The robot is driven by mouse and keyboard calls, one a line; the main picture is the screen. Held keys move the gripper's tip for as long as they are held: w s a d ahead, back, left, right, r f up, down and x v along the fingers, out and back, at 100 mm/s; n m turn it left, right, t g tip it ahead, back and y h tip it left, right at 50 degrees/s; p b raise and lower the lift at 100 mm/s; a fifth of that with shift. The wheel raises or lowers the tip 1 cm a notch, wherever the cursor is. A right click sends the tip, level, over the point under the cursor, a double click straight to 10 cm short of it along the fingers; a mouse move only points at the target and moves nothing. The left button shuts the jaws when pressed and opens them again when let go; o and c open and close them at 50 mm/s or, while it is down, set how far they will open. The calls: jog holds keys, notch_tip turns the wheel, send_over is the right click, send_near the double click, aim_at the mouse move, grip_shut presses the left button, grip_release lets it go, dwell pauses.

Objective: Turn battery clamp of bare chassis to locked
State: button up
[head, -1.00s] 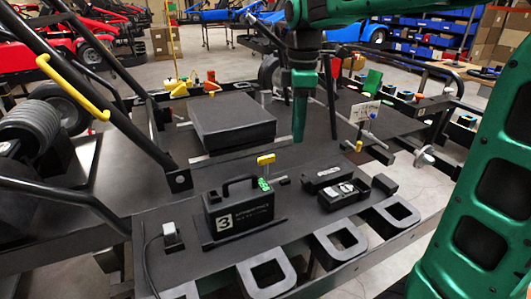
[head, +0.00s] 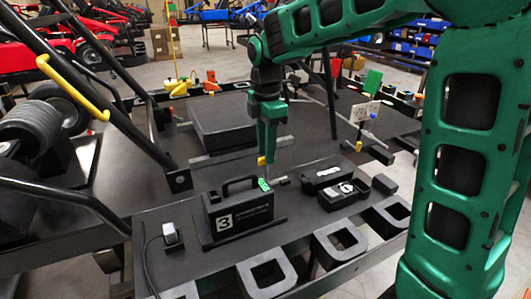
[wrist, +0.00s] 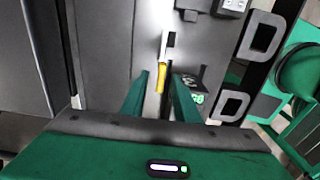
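The battery clamp (head: 262,160) has a yellow handle and stands behind the black battery box marked 3 (head: 240,216) on the bare chassis (head: 200,262). A small green tag (head: 264,184) sits below the handle. In the wrist view the yellow clamp handle (wrist: 161,76) shows between my two green fingers, with gaps on both sides. My gripper (head: 268,152) points down right at the clamp, partly covering it in the head view. It is open, and I cannot tell whether a finger touches the handle.
A large flat black box (head: 222,124) lies behind the clamp. A black case with round fittings (head: 343,194) stands right of it. Dark roll-cage tubes (head: 105,95) rise at the left. A small white sign (head: 365,112) stands at the right.

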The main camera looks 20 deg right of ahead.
jog(key=shift+f, duration=0.7)
grip_shut()
